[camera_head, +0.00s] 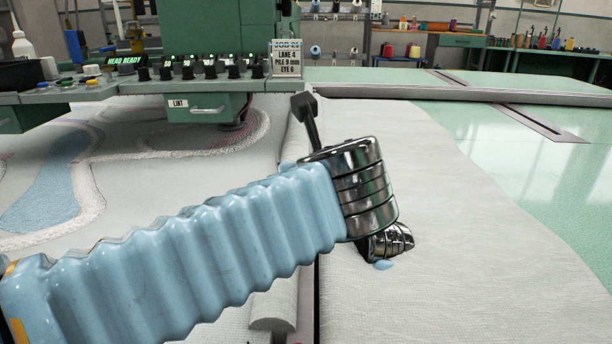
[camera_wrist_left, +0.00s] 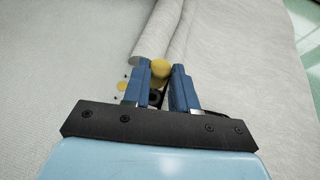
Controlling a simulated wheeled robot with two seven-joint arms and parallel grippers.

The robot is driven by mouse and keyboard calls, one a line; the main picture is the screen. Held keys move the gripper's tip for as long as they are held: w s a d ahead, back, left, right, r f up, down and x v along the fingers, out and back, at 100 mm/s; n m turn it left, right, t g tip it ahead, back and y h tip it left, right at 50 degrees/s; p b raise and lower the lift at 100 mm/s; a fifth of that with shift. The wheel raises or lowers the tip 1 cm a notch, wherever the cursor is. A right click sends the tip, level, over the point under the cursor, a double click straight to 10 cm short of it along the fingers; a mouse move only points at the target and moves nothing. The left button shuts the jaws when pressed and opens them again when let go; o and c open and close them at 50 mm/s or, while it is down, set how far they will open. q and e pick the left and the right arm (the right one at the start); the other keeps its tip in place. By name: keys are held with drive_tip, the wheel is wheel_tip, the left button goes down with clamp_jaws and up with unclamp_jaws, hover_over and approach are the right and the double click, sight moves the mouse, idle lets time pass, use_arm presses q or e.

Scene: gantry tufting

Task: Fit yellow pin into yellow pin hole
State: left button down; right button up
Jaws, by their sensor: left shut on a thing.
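My left gripper (camera_wrist_left: 161,67) shows in the left wrist view, its two blue fingers shut on the yellow pin (camera_wrist_left: 160,71). The pin's rounded yellow end shows between the fingertips, beside a rolled fabric edge. A dark round shape (camera_wrist_left: 155,97) shows lower between the fingers. The fingers hide much of the area around the pin. In the head view my left arm's sleeve and wrist hide the pin and fingers. My right gripper is not in view.
Pale fabric (camera_head: 480,220) covers the middle of the table, with a rolled edge (camera_head: 272,318) below my arm. A green tufting head (camera_head: 215,40) with a row of black knobs and a drawer marked LINT (camera_head: 207,107) stands behind. Green tabletop (camera_head: 560,160) is clear at right.

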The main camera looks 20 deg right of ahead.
use_arm(q)
drive_tip(key=shift+f+b, duration=0.6)
drive_tip(key=shift+f, duration=0.25)
drive_tip(key=shift+r, duration=0.1)
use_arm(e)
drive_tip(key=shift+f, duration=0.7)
use_arm(q)
drive_tip(key=shift+s+f+y+p, duration=0.2)
drive_tip(key=shift+f+y+p, duration=0.1)
drive_tip(key=shift+p, duration=0.1)
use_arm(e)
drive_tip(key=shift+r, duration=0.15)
use_arm(q)
drive_tip(key=shift+r, duration=0.1)
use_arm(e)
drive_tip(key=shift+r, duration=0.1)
use_arm(q)
drive_tip(key=shift+p, duration=0.3)
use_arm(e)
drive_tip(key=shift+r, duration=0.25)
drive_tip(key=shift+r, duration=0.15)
use_arm(q)
drive_tip(key=shift+p, duration=0.35)
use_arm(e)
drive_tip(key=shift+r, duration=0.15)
